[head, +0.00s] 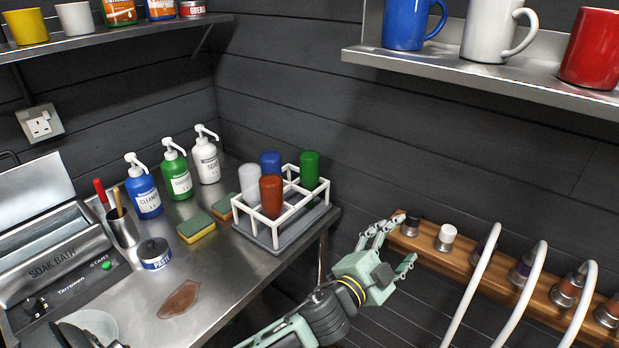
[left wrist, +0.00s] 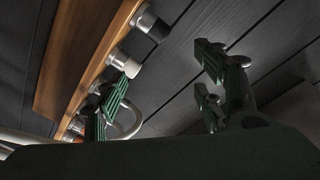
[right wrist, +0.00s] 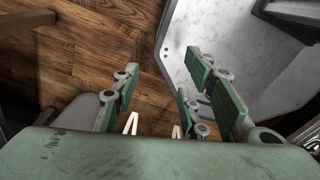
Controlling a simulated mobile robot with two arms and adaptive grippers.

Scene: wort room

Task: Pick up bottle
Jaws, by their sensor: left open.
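Three pump bottles stand upright on the metal counter in the head view: a blue one (head: 143,192), a green one (head: 177,172) and a white one (head: 206,158). A white rack (head: 275,236) to their right holds several coloured vessels, among them a brown-red one (head: 271,196) and a green one (head: 310,172). My left gripper (head: 396,247) is open and empty, right of the rack and beyond the counter edge, near the wooden wall rail. Its spread fingers also show in the left wrist view (left wrist: 158,92). My right gripper (right wrist: 161,78) is open and empty above the wooden floor.
The wooden rail (head: 440,262) carries dark and white knobs and curved white pipes (head: 470,287). Mugs stand on the upper right shelf (head: 480,68). Sponges (head: 196,228), a paste tin (head: 154,254), a tool cup (head: 122,228) and a soak bath (head: 62,252) occupy the counter. A brown spill (head: 180,299) lies in front.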

